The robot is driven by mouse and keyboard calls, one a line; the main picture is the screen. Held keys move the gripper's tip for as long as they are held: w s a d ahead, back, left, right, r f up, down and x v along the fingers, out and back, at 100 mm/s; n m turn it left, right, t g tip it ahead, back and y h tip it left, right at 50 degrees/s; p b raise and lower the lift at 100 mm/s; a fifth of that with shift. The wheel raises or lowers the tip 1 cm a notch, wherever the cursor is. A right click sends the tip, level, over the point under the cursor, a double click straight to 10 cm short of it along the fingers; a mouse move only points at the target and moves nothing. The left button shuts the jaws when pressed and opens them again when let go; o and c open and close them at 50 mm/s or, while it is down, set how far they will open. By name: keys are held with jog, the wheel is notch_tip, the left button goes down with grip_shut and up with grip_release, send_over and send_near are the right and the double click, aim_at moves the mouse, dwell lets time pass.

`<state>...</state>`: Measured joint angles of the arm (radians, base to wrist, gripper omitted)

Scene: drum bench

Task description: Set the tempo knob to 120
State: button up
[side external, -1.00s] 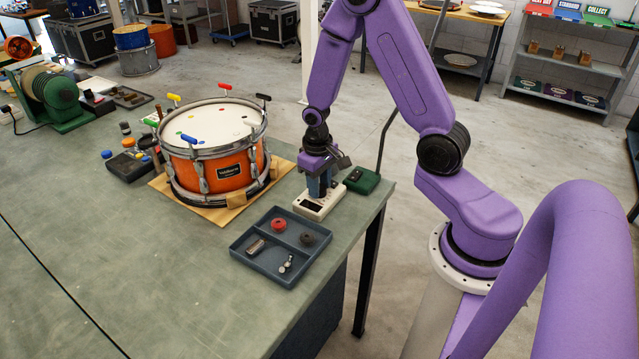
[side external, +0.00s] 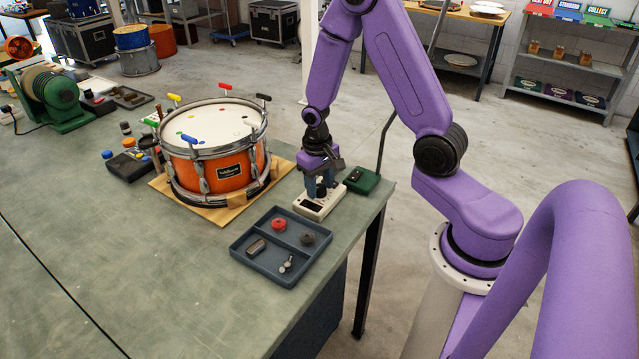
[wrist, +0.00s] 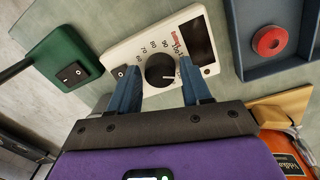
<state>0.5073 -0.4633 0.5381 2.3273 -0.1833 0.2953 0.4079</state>
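The white metronome box (side external: 309,207) stands near the bench's right edge, below my gripper (side external: 321,189). In the wrist view its black tempo knob (wrist: 160,70) sits on a dial with printed numbers, including 70, 80 and 90. A pale pointer line on the knob points right in that view, towards one finger; the number there is hidden or unreadable. My gripper (wrist: 160,88) is open, with one blue finger on each side of the knob and a visible gap to it. A dark display (wrist: 197,43) on the box shows no readable digits.
A green box (side external: 362,180) stands close beside the metronome. A grey divided tray (side external: 263,262) with a red knob (side external: 278,224) and small parts lies in front. An orange drum (side external: 213,170) stands on a board to the left.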

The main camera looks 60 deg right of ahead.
notch_tip(320, 180, up, 17)
jog(key=shift+w+a+r, duration=0.15)
jog(key=shift+a+r, duration=0.05)
jog(key=shift+a, duration=0.25)
dwell(0.6)
jog(key=s+a+n, duration=0.8)
jog(key=s+a, duration=0.1)
jog(key=a, duration=0.1)
jog(key=s+a+n+y, duration=0.1)
jog(key=s+a+n, duration=0.2)
jog(key=s+n, duration=0.4)
jog(key=s+f, duration=0.1)
jog(key=s, duration=0.5)
jog(key=shift+s+n, duration=0.2)
jog(key=shift+n, duration=0.2)
dwell(0.5)
